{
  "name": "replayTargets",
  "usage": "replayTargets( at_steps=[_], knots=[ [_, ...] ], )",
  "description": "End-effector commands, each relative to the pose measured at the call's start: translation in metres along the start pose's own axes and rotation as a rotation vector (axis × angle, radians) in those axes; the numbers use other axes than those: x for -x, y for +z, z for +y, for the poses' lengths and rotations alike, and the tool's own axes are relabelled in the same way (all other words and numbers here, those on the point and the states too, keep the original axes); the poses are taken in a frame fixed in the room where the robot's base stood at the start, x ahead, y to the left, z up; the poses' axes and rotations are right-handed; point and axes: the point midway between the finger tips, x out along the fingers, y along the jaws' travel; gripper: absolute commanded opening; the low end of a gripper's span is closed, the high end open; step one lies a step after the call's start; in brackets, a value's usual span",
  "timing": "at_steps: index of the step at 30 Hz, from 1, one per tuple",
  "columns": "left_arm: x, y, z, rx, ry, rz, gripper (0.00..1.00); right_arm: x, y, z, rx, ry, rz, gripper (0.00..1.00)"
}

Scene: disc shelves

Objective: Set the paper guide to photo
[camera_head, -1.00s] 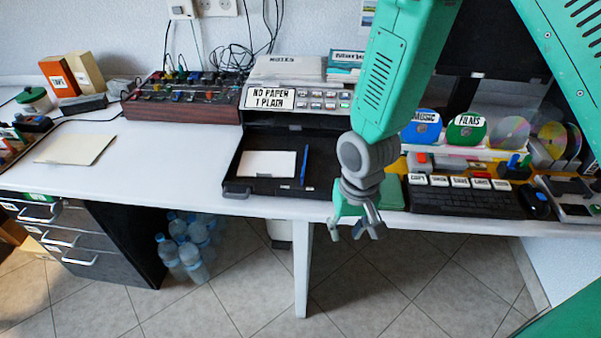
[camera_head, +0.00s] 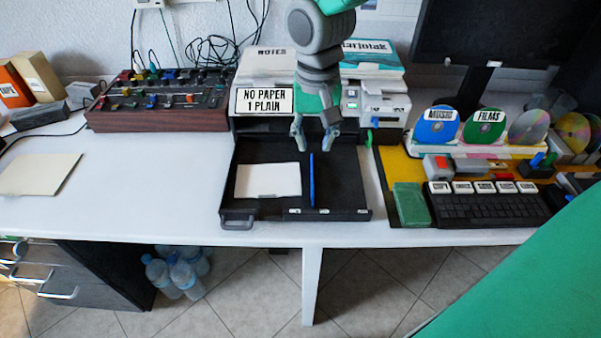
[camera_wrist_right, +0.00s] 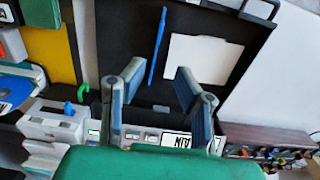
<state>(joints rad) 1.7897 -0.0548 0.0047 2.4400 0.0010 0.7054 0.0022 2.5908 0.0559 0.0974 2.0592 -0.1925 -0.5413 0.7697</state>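The paper guide is a thin blue bar (camera_head: 312,181) standing lengthwise in the black pull-out tray (camera_head: 344,207) of the printer, right of a white paper sheet (camera_head: 268,180). Small white labels (camera_head: 295,211) sit on the tray's front edge, too small to read. The wrist view also shows the blue bar (camera_wrist_right: 157,48) and the sheet (camera_wrist_right: 203,58). My right gripper (camera_head: 315,142) is open and empty above the back of the tray, apart from the bar. In the wrist view its fingers (camera_wrist_right: 160,72) are spread. My left gripper is not in view.
The printer display (camera_head: 264,101) reads "NO PAPER 1 PLAIN". A control board (camera_head: 160,120) stands left. A green box (camera_head: 410,204), keyboard (camera_head: 487,206) and disc stand (camera_head: 500,151) lie right. The white table left of the tray is mostly clear.

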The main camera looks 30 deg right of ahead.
Motion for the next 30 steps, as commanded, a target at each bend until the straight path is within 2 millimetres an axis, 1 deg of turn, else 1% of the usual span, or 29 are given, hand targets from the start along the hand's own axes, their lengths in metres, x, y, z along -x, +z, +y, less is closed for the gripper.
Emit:
replayTargets(
  at_steps=[5,12,18,21,24,30],
  knots=[
    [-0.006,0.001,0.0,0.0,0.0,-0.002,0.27,-0.021,0.002,0.001,0.0,0.002,-0.004,0.27],
    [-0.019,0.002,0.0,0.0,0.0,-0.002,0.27,-0.075,0.0,0.0,0.001,0.003,-0.005,0.27],
    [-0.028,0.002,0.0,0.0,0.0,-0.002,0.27,-0.112,0.0,0.0,0.001,0.002,-0.003,0.27],
    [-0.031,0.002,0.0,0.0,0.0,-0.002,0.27,-0.125,0.0,0.0,0.001,0.001,-0.002,0.27],
    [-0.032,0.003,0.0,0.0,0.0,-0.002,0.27,-0.133,0.0,0.0,0.002,0.002,-0.002,0.27],
    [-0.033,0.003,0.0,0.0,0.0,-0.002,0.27,-0.138,0.0,0.0,0.001,0.0,-0.001,0.27]
  ],
)
